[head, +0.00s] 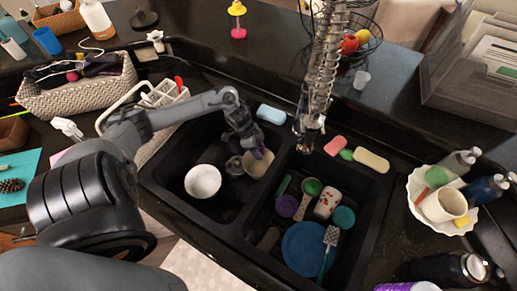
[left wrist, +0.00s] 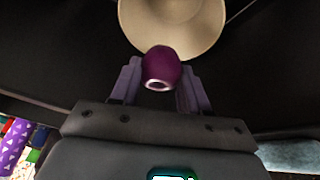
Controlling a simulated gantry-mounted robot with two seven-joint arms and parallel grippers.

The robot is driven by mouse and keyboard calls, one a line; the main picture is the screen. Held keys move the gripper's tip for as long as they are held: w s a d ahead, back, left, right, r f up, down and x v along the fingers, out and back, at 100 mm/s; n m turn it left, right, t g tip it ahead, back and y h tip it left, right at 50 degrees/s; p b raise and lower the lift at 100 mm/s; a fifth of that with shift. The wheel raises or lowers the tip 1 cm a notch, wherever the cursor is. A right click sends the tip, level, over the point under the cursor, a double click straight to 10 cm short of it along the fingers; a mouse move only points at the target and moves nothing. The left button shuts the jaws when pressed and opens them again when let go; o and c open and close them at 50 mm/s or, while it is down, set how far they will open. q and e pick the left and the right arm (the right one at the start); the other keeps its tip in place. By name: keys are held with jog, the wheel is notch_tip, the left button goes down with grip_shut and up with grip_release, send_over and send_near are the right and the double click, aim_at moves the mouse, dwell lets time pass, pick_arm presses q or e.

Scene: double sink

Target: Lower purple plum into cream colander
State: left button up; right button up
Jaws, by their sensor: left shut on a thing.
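The purple plum (left wrist: 160,66) is between the two fingers of my left gripper (left wrist: 158,88) in the left wrist view. In the head view the plum (head: 259,153) shows as a small purple patch at the tip of my left gripper (head: 253,148), over the left sink basin. I cannot tell the height gap. My right gripper is not in view.
The basin divider (head: 268,190) is close on the right. The right basin holds a blue plate (head: 303,248) and several utensils. A spring faucet (head: 322,70) hangs behind.

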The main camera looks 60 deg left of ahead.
pick_arm(q)
jog(key=shift+f, duration=0.15)
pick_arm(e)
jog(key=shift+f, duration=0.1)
pick_arm(q)
jog(key=shift+f+b, duration=0.75)
jog(key=shift+f, duration=0.4)
jog(key=shift+s+d+f+b, duration=0.1)
jog(key=shift+f+b, duration=1.45)
jog(key=shift+f, duration=1.2)
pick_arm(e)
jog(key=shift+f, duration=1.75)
pick_arm(q)
jog(key=shift+s+f+b, duration=0.1)
jog(key=shift+f+b, duration=0.75)
jog(key=shift+f, duration=0.6)
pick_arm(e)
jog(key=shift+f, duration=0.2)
